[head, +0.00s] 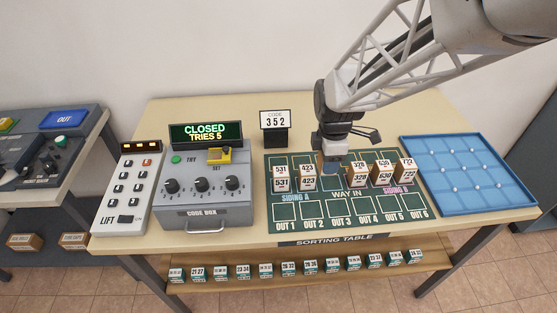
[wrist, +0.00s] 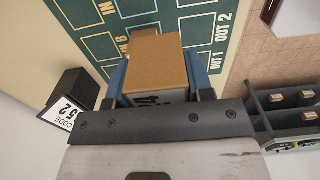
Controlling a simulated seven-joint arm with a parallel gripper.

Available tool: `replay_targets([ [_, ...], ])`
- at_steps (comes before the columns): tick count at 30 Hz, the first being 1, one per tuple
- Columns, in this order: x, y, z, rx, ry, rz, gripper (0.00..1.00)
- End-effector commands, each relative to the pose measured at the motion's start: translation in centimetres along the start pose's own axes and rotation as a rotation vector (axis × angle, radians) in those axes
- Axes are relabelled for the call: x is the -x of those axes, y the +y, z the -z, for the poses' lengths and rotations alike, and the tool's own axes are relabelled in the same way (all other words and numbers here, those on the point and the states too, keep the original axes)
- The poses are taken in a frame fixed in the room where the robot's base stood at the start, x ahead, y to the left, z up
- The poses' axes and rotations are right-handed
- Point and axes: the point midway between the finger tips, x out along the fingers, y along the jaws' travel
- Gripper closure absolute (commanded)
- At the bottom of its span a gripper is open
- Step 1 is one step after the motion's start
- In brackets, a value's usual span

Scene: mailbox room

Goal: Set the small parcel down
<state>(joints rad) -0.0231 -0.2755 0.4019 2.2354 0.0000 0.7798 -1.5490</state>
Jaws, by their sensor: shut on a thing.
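My gripper (head: 331,168) is over the back middle of the green sorting mat (head: 343,210), between two groups of parcels. In the wrist view its blue fingers (wrist: 158,82) are shut on a small brown parcel (wrist: 160,62) with a partly hidden white label. In the head view the gripper mostly hides this parcel. Whether it touches the mat I cannot tell. Parcels 531 (head: 281,178) and 423 (head: 307,177) stand to the gripper's left at Siding A. Several parcels, including 630 (head: 382,174) and 722 (head: 407,170), stand to its right by Siding B.
The front row of OUT squares (head: 342,212) is empty. A code sign reading 352 (head: 275,121) stands behind the mat. The code box (head: 205,190) is left of it, and a blue tray (head: 468,176) is right. Several parcels line the lower shelf (head: 300,277).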

Motion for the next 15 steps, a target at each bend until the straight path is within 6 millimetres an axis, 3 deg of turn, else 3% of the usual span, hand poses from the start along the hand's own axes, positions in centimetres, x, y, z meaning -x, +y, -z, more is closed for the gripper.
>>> replay_targets([
  [6,-0.5,-4.9,2.8,0.004,0.000,-0.001,0.78],
  [15,-1.8,-11.5,5.4,0.004,0.000,-0.001,0.78],
])
